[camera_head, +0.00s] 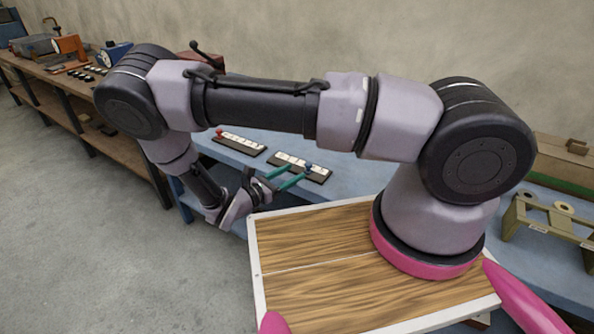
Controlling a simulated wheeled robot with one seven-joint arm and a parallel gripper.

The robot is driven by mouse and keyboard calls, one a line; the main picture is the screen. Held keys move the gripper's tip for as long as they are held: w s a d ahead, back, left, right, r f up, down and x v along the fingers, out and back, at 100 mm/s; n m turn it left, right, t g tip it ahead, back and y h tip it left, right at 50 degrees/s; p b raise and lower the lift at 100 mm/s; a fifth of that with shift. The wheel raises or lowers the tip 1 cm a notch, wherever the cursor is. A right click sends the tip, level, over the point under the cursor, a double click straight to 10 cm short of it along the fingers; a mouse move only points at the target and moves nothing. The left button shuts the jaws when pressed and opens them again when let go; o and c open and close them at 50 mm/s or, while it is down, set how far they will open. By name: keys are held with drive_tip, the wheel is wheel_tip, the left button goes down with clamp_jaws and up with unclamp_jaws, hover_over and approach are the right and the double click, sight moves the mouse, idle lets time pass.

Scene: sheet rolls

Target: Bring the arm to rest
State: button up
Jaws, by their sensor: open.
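My arm stretches from its pink-ringed base on the wooden top to the left, bends at a dark joint and comes down to my gripper. My gripper (296,173) has two teal fingers set apart, pointing right over the blue bench (352,168). Nothing shows between the fingers. They overlap a dark strip with white labels (318,174) in the picture; I cannot tell whether they touch it. A small blue piece (308,168) shows at the fingertips, on or above that strip.
Another labelled strip (240,143) with a red piece (219,132) lies on the bench to the left. An olive stand (545,222) with rolls is at the right. A long wooden bench (88,112) with tools runs along the wall. The grey floor (90,240) at left is clear.

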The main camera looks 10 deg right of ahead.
idle(0.4)
drive_tip(key=s+d+r+m+g+y, duration=0.1)
drive_tip(key=d+r+m+g+y, duration=0.1)
drive_tip(key=r+m+g+y, duration=0.5)
drive_tip(key=s+d+r+m, duration=0.15)
drive_tip(key=r+m, duration=0.35)
drive_tip(key=r, duration=0.6)
drive_tip(key=s+d+r+m+g+y, duration=0.1)
drive_tip(key=d+r+m+g+y, duration=0.25)
drive_tip(key=r+m, duration=0.4)
drive_tip(key=s+d+r+m+t+y, duration=0.2)
drive_tip(key=s+r+m+t+y, duration=0.1)
drive_tip(key=r, duration=0.8)
drive_tip(key=s+d+r+m+t+y, duration=0.2)
drive_tip(key=s+r+m+t+y, duration=0.2)
drive_tip(key=s+r, duration=0.3)
wheel_tip(320, 180, up, 4)
drive_tip(key=shift+s+r+m+t, duration=0.15)
drive_tip(key=shift+s+m+t, duration=0.15)
drive_tip(key=shift+m+t, duration=0.55)
drive_tip(key=shift+d, duration=0.1)
